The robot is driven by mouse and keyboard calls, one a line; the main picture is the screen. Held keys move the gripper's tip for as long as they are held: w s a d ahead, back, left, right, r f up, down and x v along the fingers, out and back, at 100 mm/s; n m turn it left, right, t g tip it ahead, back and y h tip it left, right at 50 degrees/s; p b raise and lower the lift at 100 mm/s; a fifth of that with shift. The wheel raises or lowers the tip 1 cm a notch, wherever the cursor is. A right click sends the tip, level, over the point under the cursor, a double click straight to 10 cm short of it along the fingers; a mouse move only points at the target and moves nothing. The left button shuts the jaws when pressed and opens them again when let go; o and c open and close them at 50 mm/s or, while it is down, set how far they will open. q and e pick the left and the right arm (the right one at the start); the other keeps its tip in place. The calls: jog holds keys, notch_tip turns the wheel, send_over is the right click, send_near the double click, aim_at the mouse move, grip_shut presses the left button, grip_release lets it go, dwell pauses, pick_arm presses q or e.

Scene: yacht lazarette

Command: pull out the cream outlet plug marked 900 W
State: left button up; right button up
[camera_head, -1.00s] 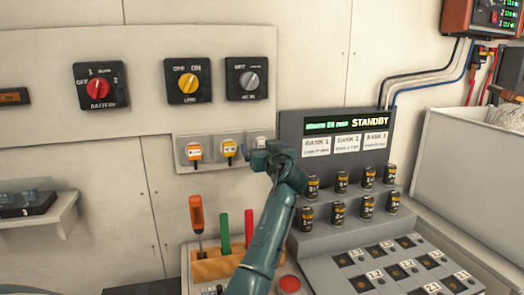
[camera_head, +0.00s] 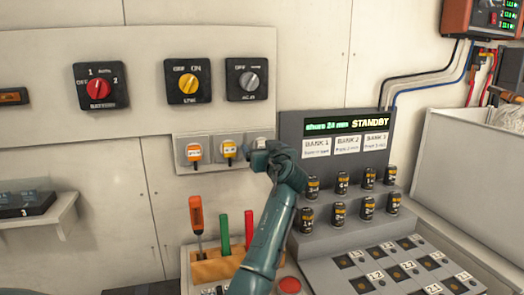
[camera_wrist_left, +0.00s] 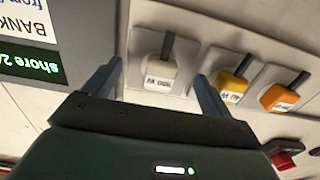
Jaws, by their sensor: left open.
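The cream plug (camera_wrist_left: 159,75) sits in its outlet in the left wrist view, with a white label that reads upside down as 900 W. In the head view it is the rightmost of three plugs, at the outlet (camera_head: 260,138), mostly behind my gripper. My left gripper (camera_head: 262,152) is in front of it. In the wrist view the open fingers (camera_wrist_left: 155,85) lie to either side of the cream plug, with gaps, and do not visibly touch it. My right gripper is not in view.
A yellow plug (camera_head: 229,150) and an orange plug (camera_head: 194,152) sit beside the cream one; my right-hand finger in the wrist view is close to the yellow one. Below stands a tool block (camera_head: 212,268) with upright tools. A STANDBY panel (camera_head: 295,125) is on the right.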

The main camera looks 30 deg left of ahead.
pick_arm(q)
grip_shut()
dwell(0.8)
jog(key=shift+d, duration=0.1)
jog(key=shift+v, duration=2.9)
jog(key=shift+s, duration=0.1)
